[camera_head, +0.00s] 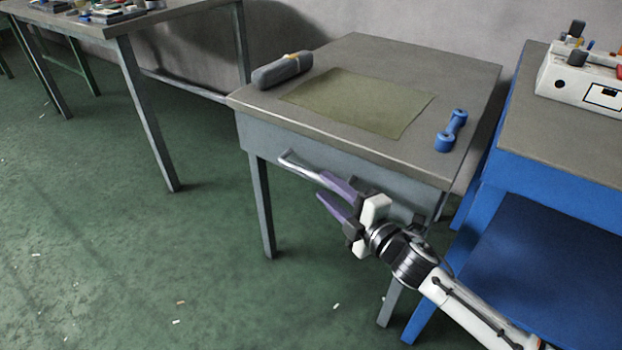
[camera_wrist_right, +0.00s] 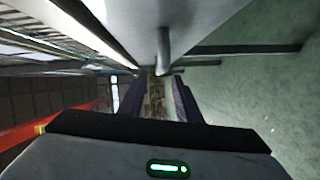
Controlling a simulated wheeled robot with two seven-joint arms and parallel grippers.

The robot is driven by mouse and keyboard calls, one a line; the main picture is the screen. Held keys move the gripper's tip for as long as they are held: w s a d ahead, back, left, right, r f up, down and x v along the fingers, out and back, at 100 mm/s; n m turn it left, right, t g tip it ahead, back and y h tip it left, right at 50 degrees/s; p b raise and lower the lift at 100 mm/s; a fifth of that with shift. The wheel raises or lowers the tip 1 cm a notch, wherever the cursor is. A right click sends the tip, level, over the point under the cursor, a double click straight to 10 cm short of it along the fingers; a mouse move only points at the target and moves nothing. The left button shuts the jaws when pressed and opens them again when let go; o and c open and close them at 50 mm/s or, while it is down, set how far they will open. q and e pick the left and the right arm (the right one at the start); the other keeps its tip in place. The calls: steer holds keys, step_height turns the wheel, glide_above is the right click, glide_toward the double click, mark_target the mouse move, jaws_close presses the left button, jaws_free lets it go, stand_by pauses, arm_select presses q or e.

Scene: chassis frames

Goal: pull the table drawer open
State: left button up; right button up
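The grey table (camera_head: 400,72) stands in the middle of the head view. Its drawer front (camera_head: 330,156) looks flush with the frame, so the drawer appears shut. A pale bar handle (camera_head: 298,167) sticks out from the front; its right part is hidden behind my right gripper. My right gripper (camera_head: 320,187) has its purple fingers spread, close to the handle. In the right wrist view the handle (camera_wrist_right: 163,48) reaches down towards the gap between the fingertips (camera_wrist_right: 157,88). I cannot tell whether it is between them or touching. My left gripper is not in view.
On the tabletop lie a grey roll (camera_head: 282,70), an olive mat (camera_head: 358,101) and a blue dumbbell (camera_head: 452,131). A blue bench (camera_head: 535,170) stands close on the right, bearing a white device (camera_head: 585,85).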

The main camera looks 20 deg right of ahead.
mark_target(316, 178)
steer(key=b+x, duration=0.1)
steer(key=x, duration=0.6)
steer(key=shift+w+f, duration=0.15)
jaws_close()
